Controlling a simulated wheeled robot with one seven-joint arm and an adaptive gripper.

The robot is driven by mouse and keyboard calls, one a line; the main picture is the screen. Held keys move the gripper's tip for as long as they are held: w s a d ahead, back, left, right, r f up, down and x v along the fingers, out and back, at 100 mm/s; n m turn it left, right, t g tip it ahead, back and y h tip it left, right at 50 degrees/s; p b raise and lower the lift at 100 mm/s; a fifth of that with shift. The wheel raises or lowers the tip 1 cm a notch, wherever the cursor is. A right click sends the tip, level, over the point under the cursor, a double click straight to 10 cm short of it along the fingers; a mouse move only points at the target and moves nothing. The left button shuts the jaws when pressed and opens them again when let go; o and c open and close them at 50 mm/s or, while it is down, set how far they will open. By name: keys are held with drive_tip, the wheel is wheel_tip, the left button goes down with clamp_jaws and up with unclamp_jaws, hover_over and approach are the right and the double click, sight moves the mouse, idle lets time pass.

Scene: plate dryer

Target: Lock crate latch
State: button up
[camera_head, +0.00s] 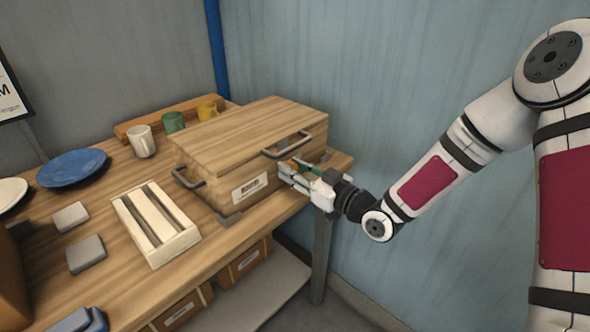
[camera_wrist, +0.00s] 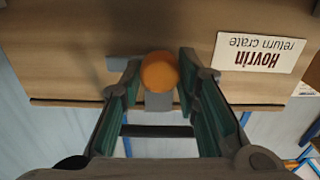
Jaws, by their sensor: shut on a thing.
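The wooden crate (camera_head: 240,139) stands closed on the table, with dark handles on its sides. My gripper (camera_head: 292,170) is at the crate's right-hand side, low, below the handle there. In the wrist view, the crate wall (camera_wrist: 60,55) fills the upper part. A latch with a round orange knob (camera_wrist: 159,72) and a grey part (camera_wrist: 158,101) lies between my green-padded fingers (camera_wrist: 160,85). My gripper is shut on the latch knob. In the head view my gripper mostly hides the latch.
A slatted wooden rack (camera_head: 156,222) and grey blocks (camera_head: 86,253) lie left of the crate. A blue plate (camera_head: 72,167) and mugs (camera_head: 142,141) stand farther back. The blue wall (camera_head: 420,90) is close behind my arm.

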drive_tip(key=shift+n, duration=0.3)
drive_tip(key=n+b, duration=0.4)
drive_tip(key=shift+a+f+n, duration=0.1)
drive_tip(key=shift+f+n, duration=0.05)
drive_tip(key=shift+n, duration=0.15)
drive_tip(key=n+b, duration=0.3)
drive_tip(key=b, duration=0.1)
drive_tip(key=shift+f+n, duration=0.1)
drive_tip(key=shift+n, duration=0.2)
drive_tip(key=n+b, duration=0.2)
drive_tip(key=b, duration=0.2)
drive_tip(key=n+b, duration=0.3)
drive_tip(key=b, duration=0.1)
drive_tip(key=shift+s+f, duration=0.15)
drive_tip(key=n+b, duration=0.3)
drive_tip(key=b, duration=0.4)
drive_tip(key=shift+n, duration=0.4)
drive_tip(key=o, duration=1.1)
drive_tip(key=shift+r, duration=0.2)
drive_tip(key=shift+o, duration=0.2)
